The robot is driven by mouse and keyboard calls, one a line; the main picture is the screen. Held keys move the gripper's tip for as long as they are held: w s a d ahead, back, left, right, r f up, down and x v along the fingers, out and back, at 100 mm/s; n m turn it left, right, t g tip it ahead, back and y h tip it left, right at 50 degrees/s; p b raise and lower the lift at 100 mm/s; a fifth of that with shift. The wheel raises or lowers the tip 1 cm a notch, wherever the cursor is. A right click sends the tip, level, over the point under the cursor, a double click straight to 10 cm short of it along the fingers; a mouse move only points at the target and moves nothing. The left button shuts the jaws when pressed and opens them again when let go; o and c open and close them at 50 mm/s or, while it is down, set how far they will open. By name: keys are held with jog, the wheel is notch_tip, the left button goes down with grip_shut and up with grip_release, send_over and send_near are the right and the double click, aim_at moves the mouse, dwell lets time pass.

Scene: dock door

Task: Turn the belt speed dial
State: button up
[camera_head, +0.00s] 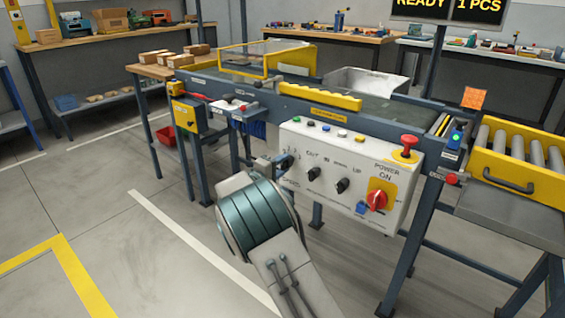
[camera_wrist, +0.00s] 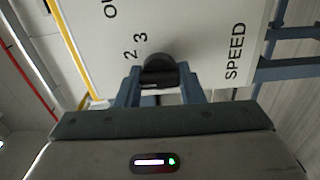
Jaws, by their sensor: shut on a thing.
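The belt speed dial (camera_wrist: 158,72) is a black round knob on the white control panel, with the numbers 2 and 3 and the word SPEED printed near it. In the wrist view my gripper (camera_wrist: 160,88) has a blue-grey finger on each side of the dial and is shut on it. In the head view my gripper (camera_head: 279,165) is at the left end of the control panel (camera_head: 330,150), and my arm hides most of the dial. Which number the dial points at cannot be told.
The panel also carries two black knobs (camera_head: 342,185), a red POWER switch (camera_head: 377,200) on yellow and a red mushroom button (camera_head: 408,142). The conveyor (camera_head: 300,95) runs behind it. A yellow-sided roller section (camera_head: 515,160) stands at right. Open floor lies at left.

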jog(key=n+p, duration=0.5)
jog(key=n, duration=0.1)
jog(key=shift+r+n, duration=0.15)
jog(key=shift+n, duration=0.15)
jog(key=n+p, duration=0.3)
jog(key=shift+n, duration=0.4)
jog(key=shift+n+p, duration=0.75)
jog(key=shift+n, duration=0.05)
jog(key=shift+f, duration=0.25)
jog(key=o, duration=1)
jog(key=shift+s, duration=0.15)
jog(key=p+v, duration=0.2)
jog(key=v, duration=1.1)
jog(key=shift+s+a, duration=0.2)
jog(key=shift+s, duration=0.1)
